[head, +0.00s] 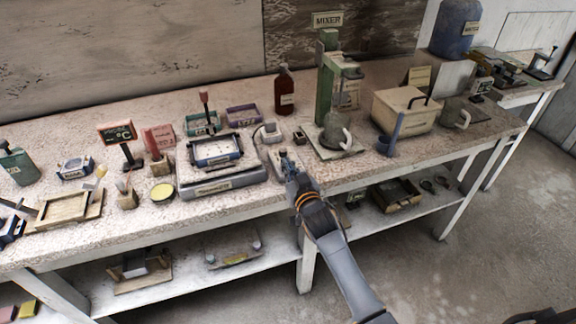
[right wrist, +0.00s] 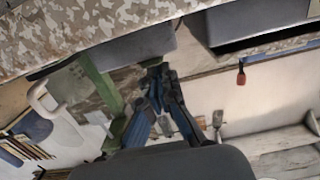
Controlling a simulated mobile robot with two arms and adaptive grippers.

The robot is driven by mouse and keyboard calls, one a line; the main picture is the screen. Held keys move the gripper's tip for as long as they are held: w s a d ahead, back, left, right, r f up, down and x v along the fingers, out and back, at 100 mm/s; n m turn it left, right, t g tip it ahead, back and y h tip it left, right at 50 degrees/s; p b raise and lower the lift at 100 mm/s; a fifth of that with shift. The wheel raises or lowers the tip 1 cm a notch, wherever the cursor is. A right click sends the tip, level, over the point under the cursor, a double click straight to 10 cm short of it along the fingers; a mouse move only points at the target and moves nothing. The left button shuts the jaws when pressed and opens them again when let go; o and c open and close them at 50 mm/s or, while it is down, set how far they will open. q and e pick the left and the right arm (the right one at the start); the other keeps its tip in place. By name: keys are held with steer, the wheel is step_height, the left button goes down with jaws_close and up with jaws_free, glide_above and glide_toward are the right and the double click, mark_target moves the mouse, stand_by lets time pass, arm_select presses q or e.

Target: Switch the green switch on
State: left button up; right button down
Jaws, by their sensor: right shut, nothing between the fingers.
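My right gripper (head: 286,158) reaches over the front of the workbench, its fingers together with nothing between them. In the right wrist view its blue fingers (right wrist: 156,66) meet near a grey block (right wrist: 125,50). I cannot pick out a green switch for certain. A small pale device (head: 271,132) and a small dark-topped box (head: 299,136) sit just beyond the fingertips; their details are too small to read. The gripper hides part of the bench top under it. My left gripper is not in view.
The green mixer stand (head: 328,85) with a mug rises right of the gripper. A weighing scale (head: 213,180) with a blue-framed tray lies to the left. A brown bottle (head: 284,92) stands behind. A cream box (head: 404,109) and blue cup (head: 390,143) stand farther right.

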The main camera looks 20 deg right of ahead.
steer(key=shift+w+r+g+p, duration=0.15)
steer(key=shift+r+g+p, duration=0.2)
steer(key=shift+p, duration=0.85)
steer(key=shift+f, duration=0.55)
steer(key=shift+r, duration=0.2)
steer(key=r+p, duration=0.3)
steer(key=r, duration=0.1)
steer(key=shift+w, duration=0.35)
steer(key=s+r, duration=0.3)
steer(key=s, duration=0.6)
steer(key=shift+s+d+r+b, duration=0.15)
steer(key=shift+d+r+b, duration=0.05)
steer(key=shift+r+b, duration=0.1)
steer(key=shift+f, duration=0.15)
